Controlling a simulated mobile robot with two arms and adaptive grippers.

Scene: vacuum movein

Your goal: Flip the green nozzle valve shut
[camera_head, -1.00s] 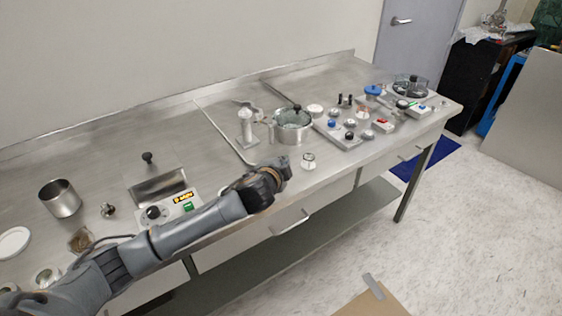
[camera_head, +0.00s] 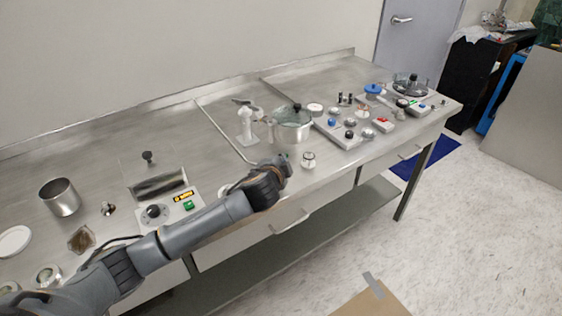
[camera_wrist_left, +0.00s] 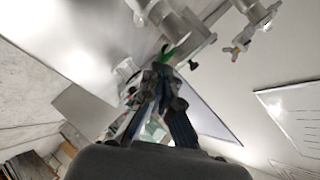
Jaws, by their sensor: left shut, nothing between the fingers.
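My left gripper (camera_head: 280,164) is at the table's front edge in the head view, in front of the metal pot; its fingers look together. In the left wrist view its closed fingers (camera_wrist_left: 160,72) hold nothing. A small green lever (camera_wrist_left: 180,47), which looks like the green nozzle valve, lies just past the fingertips beside silver cylindrical fittings (camera_wrist_left: 178,28). I cannot tell whether the fingers touch it. I cannot make out the green valve in the head view. My right gripper is not in view.
The metal pot (camera_head: 291,133) with a glass lid and a white stand (camera_head: 245,128) are behind the gripper. A small glass jar (camera_head: 308,160) stands right of it. Knobs and control boxes crowd the table's right part. A steel cup (camera_head: 61,198) stands at left.

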